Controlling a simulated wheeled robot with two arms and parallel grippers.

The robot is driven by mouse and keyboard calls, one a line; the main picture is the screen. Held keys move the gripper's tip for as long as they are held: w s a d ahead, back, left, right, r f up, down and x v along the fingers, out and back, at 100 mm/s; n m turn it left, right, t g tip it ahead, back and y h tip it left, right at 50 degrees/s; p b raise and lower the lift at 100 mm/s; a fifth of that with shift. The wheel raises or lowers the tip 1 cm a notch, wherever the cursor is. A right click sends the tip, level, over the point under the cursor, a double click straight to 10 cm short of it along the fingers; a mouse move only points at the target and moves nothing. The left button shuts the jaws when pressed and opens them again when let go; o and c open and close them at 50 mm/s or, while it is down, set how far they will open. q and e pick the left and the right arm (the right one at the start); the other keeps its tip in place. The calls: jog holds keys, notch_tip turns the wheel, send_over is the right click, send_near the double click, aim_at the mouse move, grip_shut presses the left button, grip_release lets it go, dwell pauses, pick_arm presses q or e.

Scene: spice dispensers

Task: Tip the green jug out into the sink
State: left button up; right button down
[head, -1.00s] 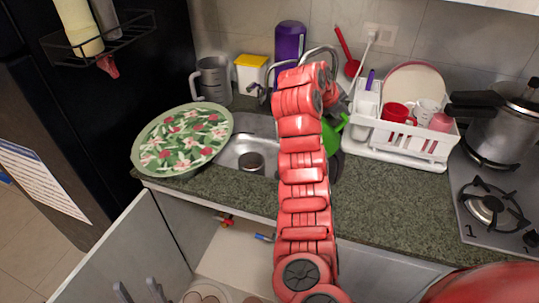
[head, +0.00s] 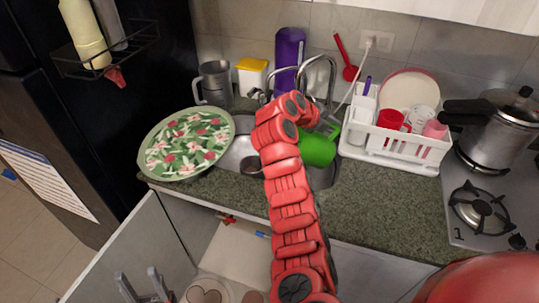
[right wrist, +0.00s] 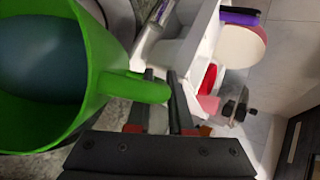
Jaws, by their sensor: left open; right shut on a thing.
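The green jug (head: 318,150) is over the right part of the sink (head: 236,156), partly hidden by my red right arm. It looks tilted in the head view, but its exact angle is hard to tell. My right gripper (right wrist: 160,100) is shut on the handle of the jug, whose open top (right wrist: 50,60) shows a dark bluish inside in the right wrist view. I cannot tell whether that is liquid. My left gripper (head: 143,287) is open and empty at the lower left, in front of the counter.
A floral plate (head: 187,144) overhangs the sink's left side. A faucet (head: 331,75) and purple container (head: 289,50) stand behind. A white dish rack (head: 395,148) with cups is close on the right, then a pot (head: 495,125) and stove (head: 470,230). The counter front (head: 385,205) is clear.

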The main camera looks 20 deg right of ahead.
jog(key=shift+a+r+p, duration=0.25)
jog(key=shift+r+p, duration=0.25)
jog(key=shift+p, duration=0.4)
jog(key=shift+a+r+h+p, duration=0.35)
jog(key=shift+h+p, duration=0.15)
jog(key=shift+p, duration=0.45)
jog(key=shift+w+r+p, duration=0.1)
jog(key=shift+r+p, duration=0.05)
jog(key=shift+p, duration=0.2)
jog(key=shift+a+r+n+h+p, duration=0.3)
jog(key=shift+h+p, duration=0.1)
jog(key=shift+p, duration=0.1)
jog(key=shift+f+b, duration=0.2)
jog(key=shift+b, duration=0.1)
jog(key=shift+a+r, duration=0.1)
jog(key=shift+w, duration=0.1)
